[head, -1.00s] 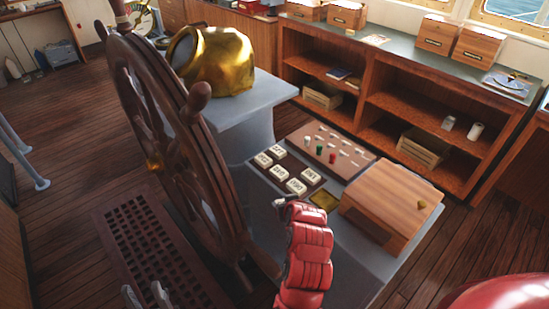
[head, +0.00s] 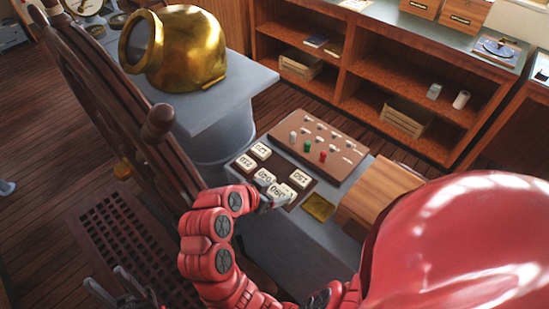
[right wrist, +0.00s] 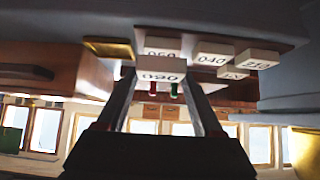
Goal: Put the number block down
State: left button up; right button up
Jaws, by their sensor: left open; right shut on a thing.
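My right gripper (head: 268,203) is shut on a white number block (right wrist: 161,75), whose label reads like 060 or 090. It holds the block at the near edge of a dark tray (head: 279,166) on the grey console. I cannot tell whether the block touches the tray. In the tray sit other white number blocks, among them the 120 block (head: 260,150), the 210 block (head: 245,162) and the 150 block (head: 299,178). The right wrist view shows a 040 block (right wrist: 214,57) close by. My left gripper (head: 128,288) is open and empty at the bottom left.
A brown peg board (head: 322,150) with coloured pegs lies behind the tray. A brass plate (head: 318,207) and a wooden box (head: 380,190) are to the right. The ship's wheel (head: 110,110) stands left, and a brass helmet (head: 185,48) sits behind.

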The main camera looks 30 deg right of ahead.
jog(key=w+d+p, duration=0.1)
jog(key=w+d, duration=0.1)
jog(key=w, duration=0.1)
jog(key=w+d, duration=0.2)
jog(key=w, duration=0.2)
jog(key=w+d+f+p, duration=0.1)
jog(key=w+d, duration=0.2)
jog(key=w, duration=0.1)
jog(key=shift+p, duration=0.35)
jog(key=shift+w+d, duration=0.1)
jog(key=shift+d, duration=0.05)
notch_tip(320, 180, down, 3)
jog(key=shift+r+p, duration=0.2)
jog(key=shift+p, duration=0.7)
jog(key=shift+f, duration=0.55)
jog(key=shift+w+f, duration=0.1)
jog(key=o, duration=1.4)
jog(key=shift+o, duration=0.2)
